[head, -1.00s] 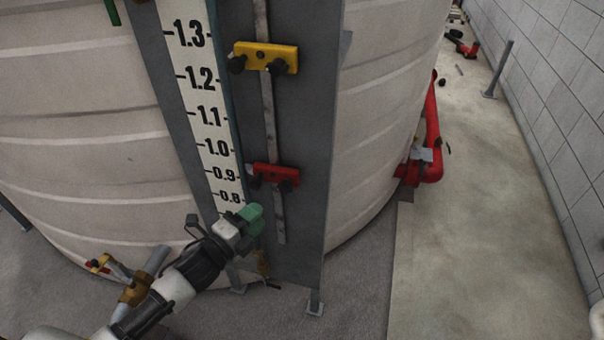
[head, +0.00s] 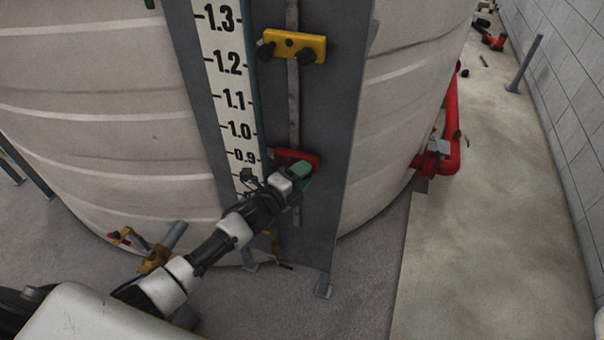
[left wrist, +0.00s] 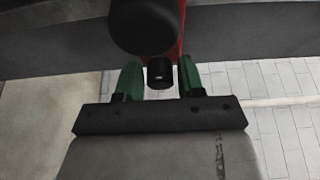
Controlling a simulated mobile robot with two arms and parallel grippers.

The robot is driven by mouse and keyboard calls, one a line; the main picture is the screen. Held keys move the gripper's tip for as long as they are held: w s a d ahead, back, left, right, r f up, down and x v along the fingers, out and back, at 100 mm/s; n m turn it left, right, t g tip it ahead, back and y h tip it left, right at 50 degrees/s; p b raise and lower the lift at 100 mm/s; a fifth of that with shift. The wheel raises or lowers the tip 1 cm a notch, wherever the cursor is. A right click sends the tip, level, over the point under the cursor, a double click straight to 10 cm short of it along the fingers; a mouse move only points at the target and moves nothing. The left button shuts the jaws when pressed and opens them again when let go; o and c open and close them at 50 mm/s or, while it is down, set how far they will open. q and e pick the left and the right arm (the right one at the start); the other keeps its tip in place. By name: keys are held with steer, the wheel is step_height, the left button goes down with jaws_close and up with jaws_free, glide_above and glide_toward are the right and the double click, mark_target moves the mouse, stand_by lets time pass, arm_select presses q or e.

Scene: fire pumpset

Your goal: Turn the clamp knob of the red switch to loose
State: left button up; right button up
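The red switch (head: 312,158) is mounted on the grey panel beside the level scale, near the 0.9 mark. My left gripper (head: 300,170), with green fingertips, is in front of it and hides its lower part and knobs. In the left wrist view, a small black knob (left wrist: 160,73) sits between the two green fingers of my left gripper (left wrist: 160,80). A narrow gap shows on each side of it, so the fingers are open. A larger round black knob (left wrist: 146,25) is beyond the fingertips, at the top, with a red strip of the switch (left wrist: 181,48) beside it. My right gripper is out of view.
A yellow switch (head: 298,45) with black knobs is higher on the same panel (head: 335,120). The large pale tank (head: 90,120) stands behind.

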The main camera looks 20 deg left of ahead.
arm_select(q)
jaws_close()
